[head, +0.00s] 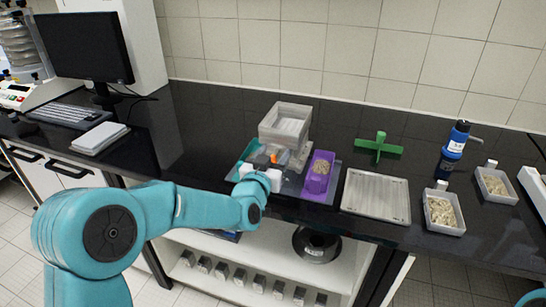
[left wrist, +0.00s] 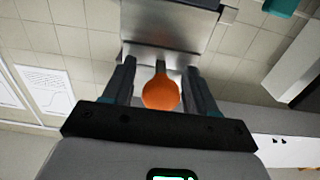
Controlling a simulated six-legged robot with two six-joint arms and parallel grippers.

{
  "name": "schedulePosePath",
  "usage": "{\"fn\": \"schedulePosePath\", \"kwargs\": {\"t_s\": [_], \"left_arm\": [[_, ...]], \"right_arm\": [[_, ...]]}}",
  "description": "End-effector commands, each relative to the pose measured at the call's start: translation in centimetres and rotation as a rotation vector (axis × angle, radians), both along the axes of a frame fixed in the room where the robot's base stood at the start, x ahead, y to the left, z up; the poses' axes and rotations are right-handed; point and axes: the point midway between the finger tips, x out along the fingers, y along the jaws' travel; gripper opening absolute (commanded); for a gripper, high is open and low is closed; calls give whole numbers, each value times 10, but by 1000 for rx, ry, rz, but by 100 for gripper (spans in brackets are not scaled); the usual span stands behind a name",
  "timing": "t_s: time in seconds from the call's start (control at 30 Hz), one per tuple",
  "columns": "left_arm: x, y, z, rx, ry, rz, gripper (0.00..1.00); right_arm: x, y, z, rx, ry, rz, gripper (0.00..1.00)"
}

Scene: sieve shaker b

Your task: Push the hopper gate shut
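The hopper (head: 287,122) is a grey open-topped box on a stand at the middle of the bench. An orange knob (head: 273,157) shows low on its front, just beyond my left gripper (head: 262,170). In the left wrist view the orange knob (left wrist: 161,92) sits between the two dark fingers, with a gap on each side. The fingers are apart and hold nothing. Behind the knob is a grey metal plate, apparently the gate (left wrist: 150,55), under the hopper body (left wrist: 168,22). How far the gate stands open cannot be told. My right gripper is not in view.
A purple tray (head: 318,183) with grainy material stands right of the hopper. Farther right are a ribbed grey tray (head: 375,195), a green cross-shaped piece (head: 379,147), a blue-black bottle (head: 452,150) and two sample trays (head: 443,212).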

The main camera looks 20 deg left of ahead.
Motion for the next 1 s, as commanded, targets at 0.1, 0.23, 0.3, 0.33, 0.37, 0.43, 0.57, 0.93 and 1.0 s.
{"fn": "schedulePosePath", "kwargs": {"t_s": [0.1,0.23,0.3,0.33,0.37,0.43,0.57,0.93,1.0], "left_arm": [[-3,0,-1,0,1,0,57],[-21,1,-2,0,1,0,57],[-38,1,-2,0,0,0,57],[-46,2,-3,0,0,0,57],[-54,2,-3,0,1,-1,57],[-73,3,-3,0,-1,0,57],[-108,4,-3,-1,-1,0,57],[-160,5,-1,0,0,0,57],[-162,5,-1,0,0,0,57]], "right_arm": [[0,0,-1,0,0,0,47],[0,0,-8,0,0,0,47],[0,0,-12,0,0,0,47],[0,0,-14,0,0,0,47],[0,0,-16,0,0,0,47],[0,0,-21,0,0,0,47],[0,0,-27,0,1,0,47],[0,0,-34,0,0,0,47],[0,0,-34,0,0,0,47]]}}
